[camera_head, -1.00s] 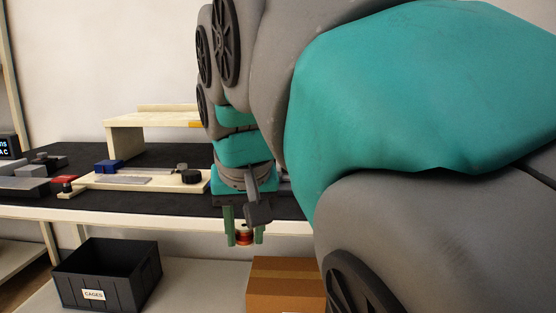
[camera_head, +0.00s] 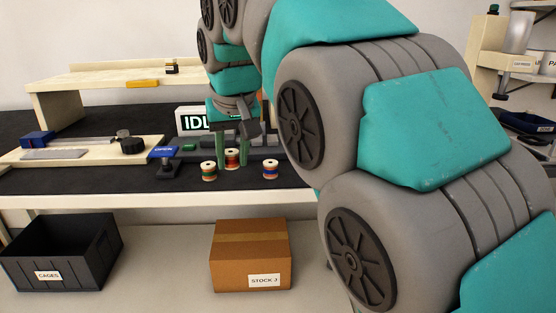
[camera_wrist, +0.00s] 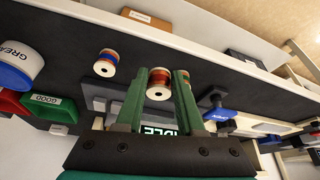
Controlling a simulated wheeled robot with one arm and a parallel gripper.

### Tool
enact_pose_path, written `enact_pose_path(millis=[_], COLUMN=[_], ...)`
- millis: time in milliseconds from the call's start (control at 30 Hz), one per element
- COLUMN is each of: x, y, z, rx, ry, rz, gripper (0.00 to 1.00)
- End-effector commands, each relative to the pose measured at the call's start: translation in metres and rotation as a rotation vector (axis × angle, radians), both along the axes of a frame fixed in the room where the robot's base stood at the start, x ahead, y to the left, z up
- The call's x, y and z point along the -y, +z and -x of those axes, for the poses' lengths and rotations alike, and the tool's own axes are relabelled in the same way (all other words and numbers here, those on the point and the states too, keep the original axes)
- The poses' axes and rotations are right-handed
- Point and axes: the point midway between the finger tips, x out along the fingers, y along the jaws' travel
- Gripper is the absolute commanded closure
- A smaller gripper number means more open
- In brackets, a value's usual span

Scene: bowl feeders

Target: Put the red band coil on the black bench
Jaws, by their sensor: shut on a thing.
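The red band coil (camera_head: 232,160) is a small spool with pale ends and copper-red winding. My gripper (camera_head: 232,165) points down with its green fingers on either side of the coil, shut on it. In the wrist view the coil (camera_wrist: 159,84) sits between the fingertips, upright in the head view. It is over the black bench (camera_head: 110,183), near its front edge, between two other coils. I cannot tell whether its base touches the bench top.
A green-banded coil (camera_head: 208,171) stands to the left and a blue-banded coil (camera_head: 270,169) to the right, both close. A blue-topped device (camera_head: 165,155) and an IDLE display (camera_head: 193,121) are behind. Below are a CAGES bin (camera_head: 60,255) and a carton (camera_head: 250,255).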

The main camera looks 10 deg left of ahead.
Motion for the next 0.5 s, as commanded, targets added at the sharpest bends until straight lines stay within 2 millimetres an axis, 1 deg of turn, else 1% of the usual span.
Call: enact_pose_path(millis=[33, 100, 200, 367, 500], x=[0.001, 0.002, 0.003, 0.004, 0.004], y=[-0.002, -0.003, -0.003, -0.005, -0.013], z=[-0.011, -0.022, -0.032, -0.037, -0.036], rx=[-0.004, -0.003, -0.002, -0.001, -0.001], ry=[-0.002, -0.001, -0.001, 0.0, 0.0], rz=[0.001, 0.0, -0.001, 0.0, 0.0], gripper=[1.0, 1.0, 1.0, 1.0, 1.0])
